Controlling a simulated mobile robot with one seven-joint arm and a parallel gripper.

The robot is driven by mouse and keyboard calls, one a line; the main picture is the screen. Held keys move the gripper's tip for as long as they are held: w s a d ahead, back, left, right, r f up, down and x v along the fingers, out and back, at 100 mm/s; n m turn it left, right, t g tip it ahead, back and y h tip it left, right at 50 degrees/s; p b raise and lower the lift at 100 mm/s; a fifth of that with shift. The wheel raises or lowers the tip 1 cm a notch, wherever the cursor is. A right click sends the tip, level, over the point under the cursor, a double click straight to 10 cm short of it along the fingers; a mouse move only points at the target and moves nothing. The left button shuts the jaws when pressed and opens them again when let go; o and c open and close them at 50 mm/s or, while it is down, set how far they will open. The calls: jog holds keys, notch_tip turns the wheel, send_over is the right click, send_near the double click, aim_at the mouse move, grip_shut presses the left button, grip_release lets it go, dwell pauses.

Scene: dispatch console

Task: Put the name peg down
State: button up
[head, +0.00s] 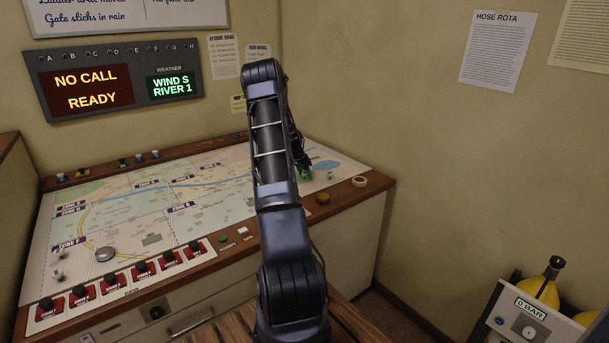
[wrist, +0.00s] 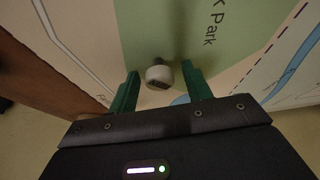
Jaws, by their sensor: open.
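A small peg (wrist: 158,75) with a rounded whitish body and a dark marking is between my fingertips in the wrist view, over the map's green park area. It looks to be standing on the map, though its foot is hard to make out. My gripper (wrist: 161,88) is open, with one green finger on each side of the peg and a narrow gap to each. In the head view my arm hides most of the gripper and the map around it. The map board (head: 110,180) is the sloped top of the console.
Red switches (head: 140,271) line the front. A wall stands close behind.

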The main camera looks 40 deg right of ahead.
jog(key=s+a+r+n+t+y, duration=0.1)
jog(key=s+a+r+n, duration=0.15)
jog(key=a+r, duration=0.8)
jog(key=s+a+r+n+t, duration=0.1)
jog(key=s+a+r, duration=0.2)
jog(key=a+r, duration=0.75)
jog(key=s+a+r+n+y, duration=0.2)
jog(key=s+a+r+n, duration=0.2)
jog(key=s+a+r, duration=0.65)
jog(key=s+a+r+n+t+y, duration=0.1)
jog(key=s+a+n, duration=0.8)
jog(key=s+a, duration=1.1)
jog(key=s+t, duration=0.1)
jog(key=s, duration=0.3)
jog(key=shift+s+a+r, duration=0.15)
jog(key=shift+s+a, duration=0.1)
jog(key=shift+s, duration=0.05)
